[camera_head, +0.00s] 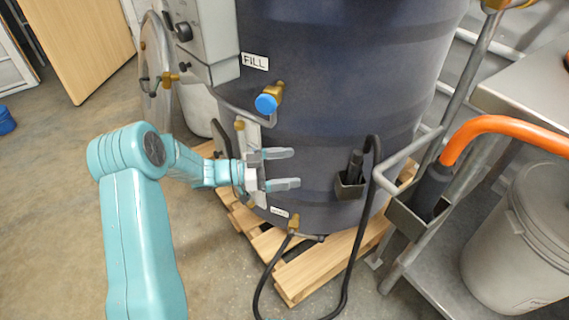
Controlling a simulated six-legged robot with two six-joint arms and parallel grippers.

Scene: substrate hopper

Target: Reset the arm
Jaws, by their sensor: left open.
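My left arm comes in from the lower left, teal, bent at the elbow. Its gripper (290,169) is open, with two grey fingers apart and nothing between them. The gripper is in front of the lower part of a large dark blue hopper drum (330,75). I cannot tell whether the fingers touch the drum. My right gripper does not show.
The drum stands on a wooden pallet (300,275). It bears a FILL label (255,62) and a blue-capped valve (266,103). A black hose (352,265) loops to the floor. An orange-hose holder (415,215), a grey bucket (520,240) and metal shelving stand right.

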